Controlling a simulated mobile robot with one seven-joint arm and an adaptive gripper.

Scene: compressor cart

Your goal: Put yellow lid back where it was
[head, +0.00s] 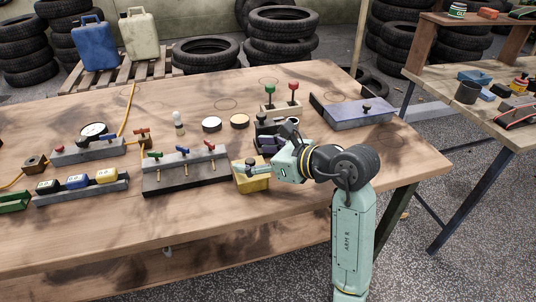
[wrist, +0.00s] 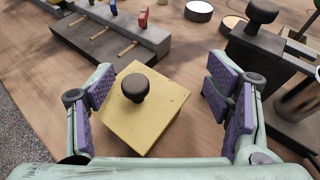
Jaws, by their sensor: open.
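The yellow lid (wrist: 150,112) is a square yellow piece with a round black knob on top. In the wrist view it lies between my spread fingers, turned at an angle to them. In the head view it shows as a yellow block (head: 252,184) at the table's front middle, partly hidden by my gripper (head: 256,168). My gripper also shows in the wrist view (wrist: 160,98); it is open, with purple pads on both sides of the lid and gaps between. I cannot tell what lies under the lid.
A grey block with several coloured levers (head: 185,170) stands close on the left. A dark block with a black knob (wrist: 262,50) stands close on the right. Behind are two round discs and a stand with green and red knobs (head: 281,107). A blue-topped box (head: 352,112) lies farther right.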

